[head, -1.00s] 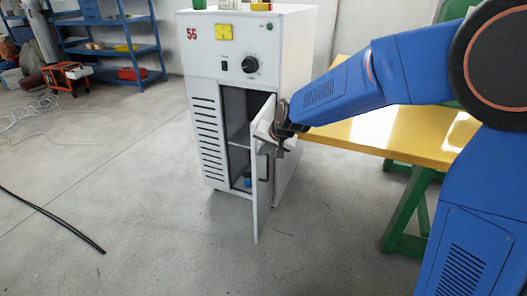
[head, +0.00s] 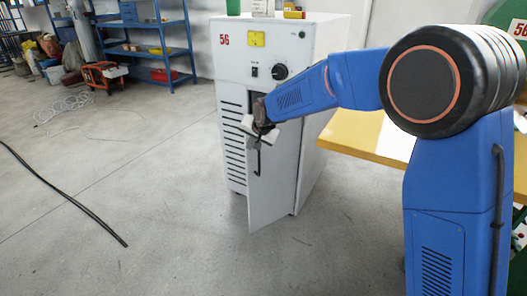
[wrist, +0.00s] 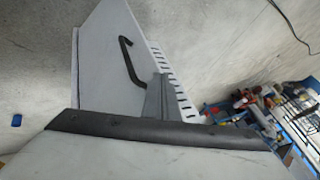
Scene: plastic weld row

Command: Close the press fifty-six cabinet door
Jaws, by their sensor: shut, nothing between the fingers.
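The white press cabinet (head: 312,60) with a red 56 stands left of my arm in the head view. Its door (head: 280,180) is partly open, hinged on the right, with its free left edge swung out toward me. The black door handle (head: 258,158) is near that free edge; it also shows in the wrist view (wrist: 128,62). My gripper (head: 259,138) is shut and empty, at the door's outer face just above the handle. One grey finger (wrist: 157,98) shows close to the door panel in the wrist view; contact is unclear. The cabinet's inside is mostly hidden.
A yellow-topped table (head: 370,135) stands right of the cabinet, behind my arm. A black cable (head: 65,195) lies on the floor at left. Blue shelving (head: 150,45) is at the back. The floor in front of the cabinet is clear.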

